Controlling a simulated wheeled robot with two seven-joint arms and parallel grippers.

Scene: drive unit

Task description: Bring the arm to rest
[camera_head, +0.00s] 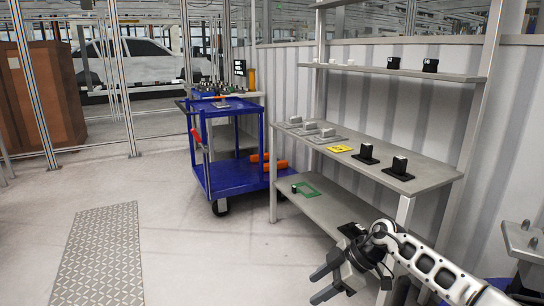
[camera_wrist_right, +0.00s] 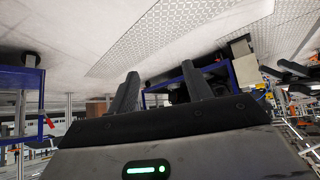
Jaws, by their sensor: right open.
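My right arm (camera_head: 440,274) comes in from the lower right of the head view. My right gripper (camera_head: 322,285) is open and empty, in front of the near end of the shelf unit. In the right wrist view the two fingers of my right gripper (camera_wrist_right: 158,92) stand apart with nothing between them. My left gripper is not in view.
A shelf unit (camera_head: 430,172) with several small blocks on black and grey bases stands beside my right arm. A yellow tag (camera_head: 339,149) lies on its middle board. A blue cart (camera_head: 235,175) stands behind. A metal floor plate (camera_head: 100,255) lies left; floor around is clear.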

